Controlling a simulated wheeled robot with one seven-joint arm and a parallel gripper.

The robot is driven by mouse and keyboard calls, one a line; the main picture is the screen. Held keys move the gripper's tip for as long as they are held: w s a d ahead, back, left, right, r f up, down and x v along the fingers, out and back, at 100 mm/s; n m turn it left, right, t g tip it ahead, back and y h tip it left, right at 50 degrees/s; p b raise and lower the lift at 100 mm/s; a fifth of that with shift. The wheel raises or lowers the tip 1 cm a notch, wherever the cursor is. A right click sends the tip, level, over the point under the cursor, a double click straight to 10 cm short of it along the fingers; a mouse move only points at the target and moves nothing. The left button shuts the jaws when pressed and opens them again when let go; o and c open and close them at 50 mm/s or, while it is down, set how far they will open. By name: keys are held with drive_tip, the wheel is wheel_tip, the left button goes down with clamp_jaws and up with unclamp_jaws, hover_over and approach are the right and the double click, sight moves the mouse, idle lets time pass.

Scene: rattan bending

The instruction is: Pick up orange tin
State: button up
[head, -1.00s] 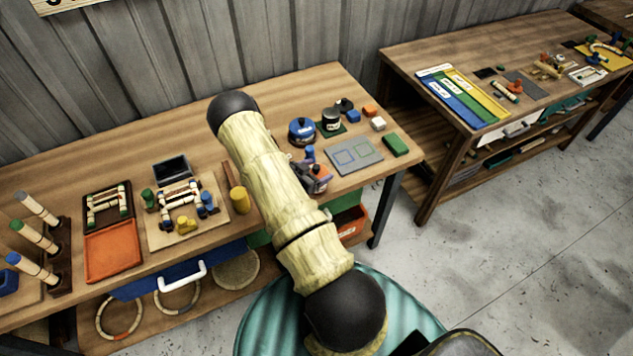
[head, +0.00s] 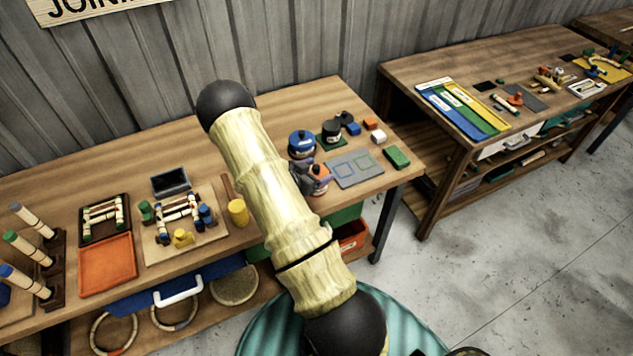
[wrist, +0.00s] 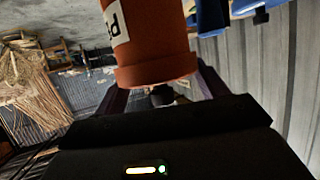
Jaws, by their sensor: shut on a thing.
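The orange tin (head: 320,172) is near the front edge of the bench, beside my arm in the head view. It fills the upper middle of the wrist view (wrist: 155,40), with a white label partly showing. My gripper (head: 308,178) is shut on the tin, its dark fingers on either side of it in the wrist view (wrist: 160,92). The tin appears raised off the bench top; the gap beneath it is hard to see. My arm hides part of the bench to the left of the tin.
A blue tin (head: 301,144) and a dark tin (head: 331,132) stand just behind. A grey mat (head: 355,169) and green block (head: 397,157) lie to the right. A second bench (head: 440,125) stands right, across a floor gap.

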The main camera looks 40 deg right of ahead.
sight(316, 166)
drive_tip(key=shift+r+b, duration=0.4)
drive_tip(key=shift+r, duration=1.75)
